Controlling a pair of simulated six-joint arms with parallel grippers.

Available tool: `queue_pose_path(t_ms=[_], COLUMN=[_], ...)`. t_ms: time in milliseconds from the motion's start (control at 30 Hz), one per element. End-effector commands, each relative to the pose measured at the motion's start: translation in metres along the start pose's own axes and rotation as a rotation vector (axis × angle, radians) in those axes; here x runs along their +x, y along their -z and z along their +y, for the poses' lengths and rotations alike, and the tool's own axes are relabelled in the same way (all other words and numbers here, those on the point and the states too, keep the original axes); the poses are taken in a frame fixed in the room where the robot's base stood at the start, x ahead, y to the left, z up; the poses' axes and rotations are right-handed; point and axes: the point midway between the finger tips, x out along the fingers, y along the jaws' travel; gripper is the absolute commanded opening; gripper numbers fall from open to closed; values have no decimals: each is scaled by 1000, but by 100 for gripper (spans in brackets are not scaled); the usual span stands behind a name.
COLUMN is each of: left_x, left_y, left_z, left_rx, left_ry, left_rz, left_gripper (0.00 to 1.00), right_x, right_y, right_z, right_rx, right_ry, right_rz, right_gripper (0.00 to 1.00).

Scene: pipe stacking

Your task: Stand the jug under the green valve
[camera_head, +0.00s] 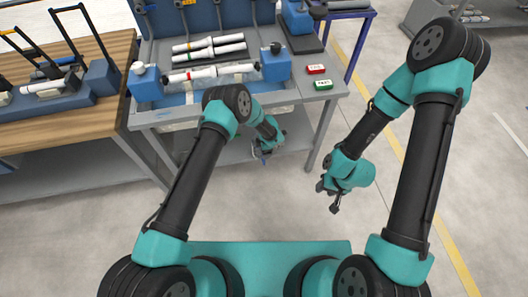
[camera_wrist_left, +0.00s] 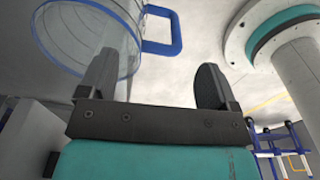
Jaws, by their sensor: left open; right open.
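A clear jug with a blue rim and a blue handle (camera_wrist_left: 172,42) shows at the upper left of the left wrist view, partly cut off by the frame. My left gripper (camera_wrist_left: 155,80) is open; its left finger overlaps the jug in the picture, and the space between the fingers looks empty. I cannot tell whether it touches the jug. In the head view the left gripper (camera_head: 264,152) hangs in front of the workbench, and I cannot make out the jug there. My right gripper (camera_head: 328,200) is open and empty over the floor to the right. I cannot pick out a green valve.
A grey and blue workbench (camera_head: 330,89) carries white pipes (camera_head: 208,49) with coloured parts and blue fixtures (camera_head: 146,82). A wooden table (camera_head: 75,120) stands left. Floor is clear on the right.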

Motion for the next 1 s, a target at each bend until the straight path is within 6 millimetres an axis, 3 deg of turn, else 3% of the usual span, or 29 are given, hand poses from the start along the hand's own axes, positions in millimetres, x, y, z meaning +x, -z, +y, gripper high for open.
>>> queue_pose_path(t_ms=[133, 333, 1000], left_x=[-24, -42, -44], left_y=[0, 0, 0], left_z=[0, 0, 0], left_rx=[0, 0, 0], left_ry=[-2, -1, -1], left_rz=[0, 0, 1], left_gripper=[84, 84, 84], right_x=[0, 0, 0], right_y=[0, 0, 0], right_z=[0, 0, 0], right_rx=[0, 0, 0], right_ry=[0, 0, 0], right_rz=[0, 0, 0], right_gripper=[41, 41, 41])
